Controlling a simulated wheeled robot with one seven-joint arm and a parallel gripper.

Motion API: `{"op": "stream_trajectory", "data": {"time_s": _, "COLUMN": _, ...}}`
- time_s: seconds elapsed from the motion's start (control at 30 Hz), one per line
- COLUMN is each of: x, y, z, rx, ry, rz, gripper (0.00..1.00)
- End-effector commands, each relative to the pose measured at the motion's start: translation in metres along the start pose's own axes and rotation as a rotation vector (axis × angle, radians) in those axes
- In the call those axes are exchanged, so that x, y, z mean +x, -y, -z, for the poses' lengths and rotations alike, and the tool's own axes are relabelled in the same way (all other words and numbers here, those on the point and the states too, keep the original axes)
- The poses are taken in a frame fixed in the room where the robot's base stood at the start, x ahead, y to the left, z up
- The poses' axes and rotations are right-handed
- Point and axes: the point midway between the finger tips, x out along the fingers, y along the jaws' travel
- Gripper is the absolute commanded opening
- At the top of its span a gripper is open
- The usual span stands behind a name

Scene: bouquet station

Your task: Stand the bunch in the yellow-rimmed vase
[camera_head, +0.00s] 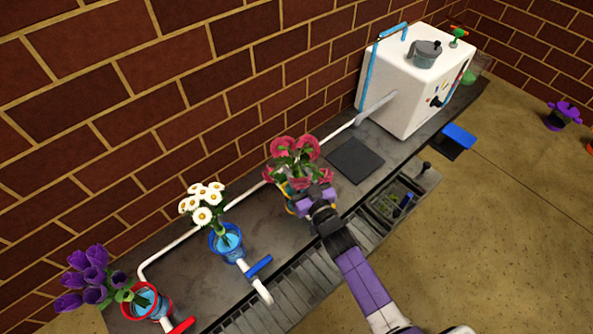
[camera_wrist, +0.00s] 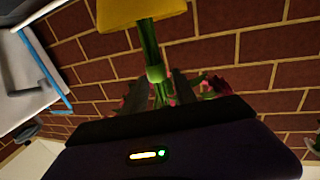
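The bunch (camera_head: 296,152) is red-pink roses with green leaves, roughly upright above my gripper (camera_head: 318,200) in the head view. In the wrist view its stems and green band (camera_wrist: 155,73) lie between the dark fingers of my gripper (camera_wrist: 158,88), which look close together on them. Part of the yellow rim of the vase (camera_head: 291,208) shows just left of my gripper; my gripper hides most of that vase. In the wrist view a yellow surface (camera_wrist: 140,10), apparently this rim, meets the stem ends. I cannot tell how deep they sit.
A blue-rimmed vase (camera_head: 226,243) with white daisies and a red-rimmed vase (camera_head: 146,301) with purple tulips stand to the left on the grey counter. A white machine (camera_head: 412,85) stands to the right, beside a dark mat (camera_head: 356,161). A brick wall (camera_head: 150,110) runs behind.

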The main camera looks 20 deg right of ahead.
Motion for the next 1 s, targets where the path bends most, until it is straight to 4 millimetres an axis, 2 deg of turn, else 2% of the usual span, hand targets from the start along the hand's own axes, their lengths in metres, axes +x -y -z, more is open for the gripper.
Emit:
{"op": "stream_trajectory", "data": {"time_s": 0.33, "x": -0.001, "y": 0.0, "z": -0.002, "rx": 0.0, "ry": 0.004, "rz": 0.0, "gripper": 0.46}}
{"op": "stream_trajectory", "data": {"time_s": 0.43, "x": -0.007, "y": 0.0, "z": 0.0, "rx": 0.0, "ry": 0.004, "rz": -0.001, "gripper": 0.46}}
{"op": "stream_trajectory", "data": {"time_s": 0.8, "x": -0.063, "y": 0.0, "z": 0.001, "rx": 0.0, "ry": 0.004, "rz": 0.0, "gripper": 0.46}}
{"op": "stream_trajectory", "data": {"time_s": 1.0, "x": -0.077, "y": 0.0, "z": 0.0, "rx": 0.0, "ry": 0.001, "rz": 0.0, "gripper": 0.46}}
